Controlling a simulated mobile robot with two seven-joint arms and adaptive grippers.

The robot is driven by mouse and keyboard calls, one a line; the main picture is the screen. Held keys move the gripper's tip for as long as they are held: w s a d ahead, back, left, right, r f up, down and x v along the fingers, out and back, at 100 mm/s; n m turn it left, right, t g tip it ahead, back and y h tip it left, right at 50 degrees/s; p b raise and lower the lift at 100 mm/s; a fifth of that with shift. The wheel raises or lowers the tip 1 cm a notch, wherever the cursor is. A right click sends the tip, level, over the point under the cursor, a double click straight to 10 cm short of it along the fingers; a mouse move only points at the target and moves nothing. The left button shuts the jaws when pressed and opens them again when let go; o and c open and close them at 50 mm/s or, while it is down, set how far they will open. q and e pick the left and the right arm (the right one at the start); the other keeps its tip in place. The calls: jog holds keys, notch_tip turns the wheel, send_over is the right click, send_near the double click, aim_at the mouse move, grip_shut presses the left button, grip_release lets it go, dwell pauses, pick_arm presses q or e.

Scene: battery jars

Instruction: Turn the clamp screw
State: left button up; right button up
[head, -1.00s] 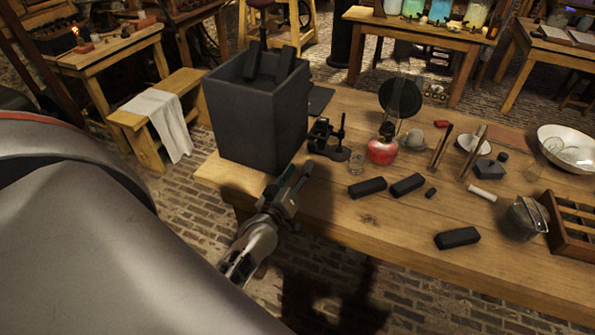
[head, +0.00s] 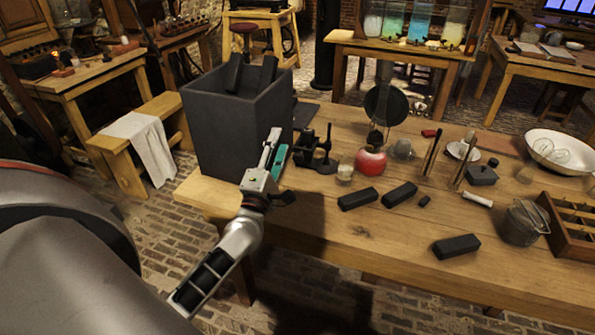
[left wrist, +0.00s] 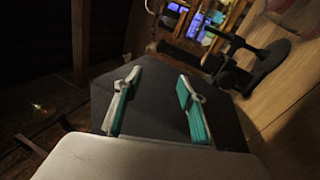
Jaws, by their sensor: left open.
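A small black metal clamp (head: 315,152) stands on the wooden table just right of a dark grey square jar (head: 225,135). It has upright posts and a round foot; its screw is too small to make out clearly. My left gripper (head: 275,150) is open and empty, in front of the jar's right side and left of the clamp. Its fingers have teal pads. In the left wrist view, the open fingers (left wrist: 162,82) frame the jar's dark surface, and the black clamp (left wrist: 235,72) lies beyond them to the upper right. My right gripper is not in view.
A red round-bodied vessel (head: 371,160) and a small glass (head: 345,173) stand right of the clamp. Black blocks (head: 358,199) lie nearer the front. Two dark blocks (head: 268,70) stick up from the jar. Bare tabletop (head: 320,225) shows along the front edge.

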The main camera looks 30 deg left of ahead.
pick_arm(q)
notch_tip(320, 180, down, 3)
jog(key=n+b, duration=0.4)
jog(key=n, duration=0.4)
jog(key=n+g+h+b, duration=0.2)
jog(key=n+g+b, duration=0.1)
jog(key=n, duration=0.2)
send_near(297, 160)
jog(key=x, duration=0.3)
jog(key=shift+a, duration=0.1)
jog(key=shift+w, duration=0.4)
jog(key=x, duration=0.7)
jog(key=shift+b, duration=0.3)
